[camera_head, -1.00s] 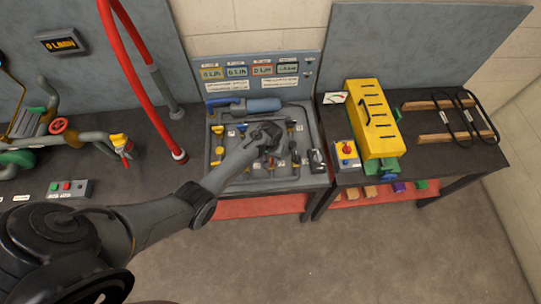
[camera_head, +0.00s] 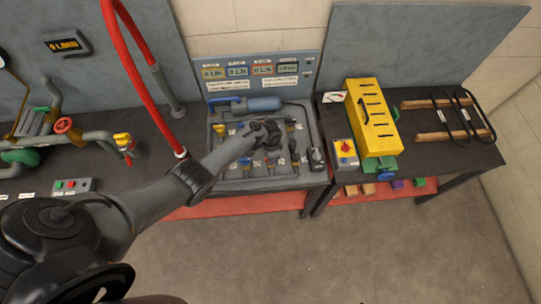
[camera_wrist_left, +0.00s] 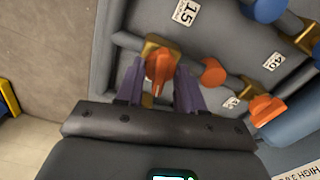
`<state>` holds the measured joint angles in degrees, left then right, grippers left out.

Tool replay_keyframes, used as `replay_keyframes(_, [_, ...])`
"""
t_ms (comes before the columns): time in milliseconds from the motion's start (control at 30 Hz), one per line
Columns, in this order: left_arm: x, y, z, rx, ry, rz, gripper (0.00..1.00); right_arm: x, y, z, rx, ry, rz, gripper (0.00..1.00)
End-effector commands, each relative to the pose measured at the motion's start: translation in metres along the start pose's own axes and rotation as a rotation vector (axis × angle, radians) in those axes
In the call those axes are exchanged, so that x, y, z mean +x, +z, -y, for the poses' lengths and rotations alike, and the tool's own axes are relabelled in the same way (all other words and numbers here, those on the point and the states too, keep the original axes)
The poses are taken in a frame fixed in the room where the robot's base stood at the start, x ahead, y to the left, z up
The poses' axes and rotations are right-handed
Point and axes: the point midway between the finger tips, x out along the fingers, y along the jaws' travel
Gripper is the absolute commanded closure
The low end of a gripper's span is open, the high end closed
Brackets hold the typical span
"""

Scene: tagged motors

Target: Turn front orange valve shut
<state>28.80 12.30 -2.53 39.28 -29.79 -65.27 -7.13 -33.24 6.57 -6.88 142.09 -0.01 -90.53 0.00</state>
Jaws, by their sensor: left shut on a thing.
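An orange valve handle (camera_wrist_left: 158,66) on a brass-coloured body sits between the purple fingers of my left gripper (camera_wrist_left: 158,88) in the left wrist view. The gripper is shut on this handle. In the head view my left gripper (camera_head: 266,134) is over the pipe panel (camera_head: 230,177) on the middle bench, and it hides the handle it holds. A second orange handle (camera_wrist_left: 264,109) is to the right in the wrist view, apart from the fingers. My right gripper is not in view.
Blue handles (camera_wrist_left: 268,10) and grey pipes are close to the gripper. A blue cylinder (camera_head: 263,104) lies behind it. A yellow slotted box (camera_head: 372,120) stands on the right bench. A red hose (camera_head: 140,85) rises left of my arm.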

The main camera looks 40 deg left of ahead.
Motion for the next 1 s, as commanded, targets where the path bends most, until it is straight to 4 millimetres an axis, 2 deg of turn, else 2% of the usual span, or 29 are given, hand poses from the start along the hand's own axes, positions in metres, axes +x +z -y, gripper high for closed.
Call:
replay_keyframes(400, [0.0004,0.0002,0.0003,0.204,-0.001,0.000,0.93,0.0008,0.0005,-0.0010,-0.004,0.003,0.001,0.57])
replay_keyframes(967, [0.0005,0.0001,0.0002,0.234,-0.001,0.000,0.93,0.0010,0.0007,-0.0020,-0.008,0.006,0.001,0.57])
replay_keyframes(1000, [0.0005,0.0001,0.0001,0.234,0.000,0.000,0.59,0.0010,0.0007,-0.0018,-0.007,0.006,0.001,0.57])
